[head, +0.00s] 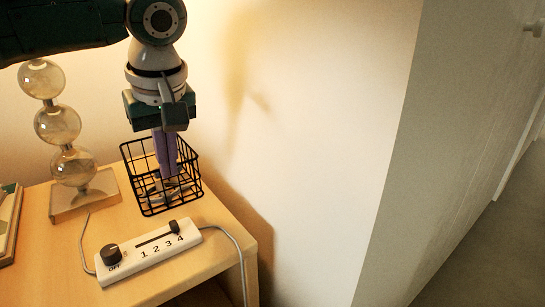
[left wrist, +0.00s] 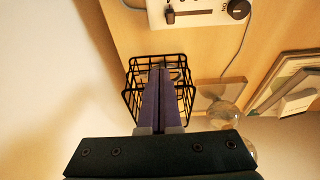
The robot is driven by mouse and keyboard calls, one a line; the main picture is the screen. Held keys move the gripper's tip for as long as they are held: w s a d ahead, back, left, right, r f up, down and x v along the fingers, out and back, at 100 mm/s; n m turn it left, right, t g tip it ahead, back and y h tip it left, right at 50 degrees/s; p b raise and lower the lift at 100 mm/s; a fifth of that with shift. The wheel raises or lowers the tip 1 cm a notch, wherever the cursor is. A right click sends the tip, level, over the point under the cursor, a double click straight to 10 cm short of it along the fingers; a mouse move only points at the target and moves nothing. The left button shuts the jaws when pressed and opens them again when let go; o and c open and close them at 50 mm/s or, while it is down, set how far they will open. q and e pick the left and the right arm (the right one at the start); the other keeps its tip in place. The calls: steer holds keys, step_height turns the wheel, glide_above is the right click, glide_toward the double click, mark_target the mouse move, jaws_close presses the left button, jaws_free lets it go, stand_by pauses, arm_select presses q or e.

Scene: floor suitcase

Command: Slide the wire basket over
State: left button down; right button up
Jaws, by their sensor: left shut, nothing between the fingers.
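The black wire basket (head: 148,203) stands on the wooden table near its back right corner, close to the wall. It also shows in the left wrist view (left wrist: 133,92). A small metallic item lies inside it, partly hidden and hard to make out. My left gripper (head: 168,176) points down into the basket from above, its purple fingers shut together and empty. In the left wrist view the fingers (left wrist: 161,75) reach inside the basket's rim. I cannot tell whether they touch the wires. My right gripper is in neither view.
A white control box (head: 150,250) with a dial, slider and cord lies in front of the basket. A lamp base with stacked glass balls (head: 58,125) stands to the left. Books (head: 8,222) lie at the far left. The table's right edge (head: 240,225) is near the basket.

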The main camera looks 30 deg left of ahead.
arm_select(q)
steer(key=b+x, duration=0.3)
steer(key=x, duration=0.4)
steer(key=shift+f+b, duration=0.3)
steer(key=shift+b, duration=0.1)
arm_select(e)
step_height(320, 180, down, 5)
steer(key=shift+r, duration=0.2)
